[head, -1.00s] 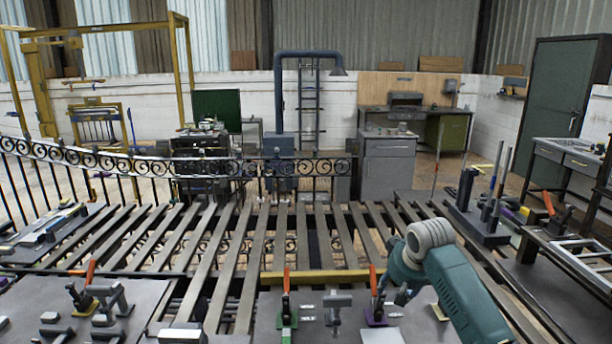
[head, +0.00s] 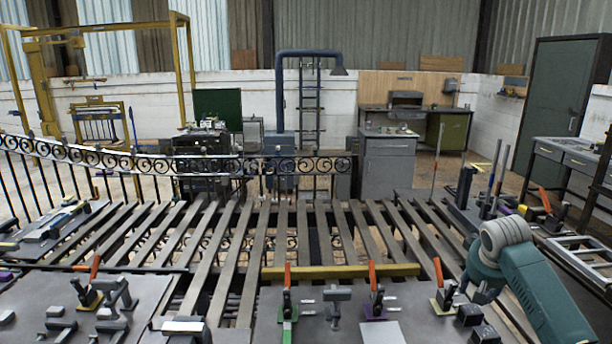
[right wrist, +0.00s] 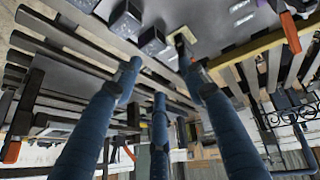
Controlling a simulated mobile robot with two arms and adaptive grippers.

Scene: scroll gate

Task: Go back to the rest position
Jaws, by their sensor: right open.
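My right arm (head: 520,275) comes in at the lower right of the head view, over the right side of the slatted table. Its gripper is mostly hidden behind the arm there. In the right wrist view my right gripper (right wrist: 160,85) shows blue fingers spread apart, with nothing between them. Dark blocks (right wrist: 152,40) on a grey plate lie beyond the fingertips. My left gripper is not in view. The black scroll gate (head: 200,166) stands upright along the far side of the slatted table (head: 250,235).
Clamps with orange handles stand on the front plates, one purple-based clamp (head: 375,300) near the middle. A yellow bar (head: 345,272) lies across the slats. A dark rack with upright rods (head: 480,205) and a side table with a ladder-like frame (head: 580,258) flank my right arm.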

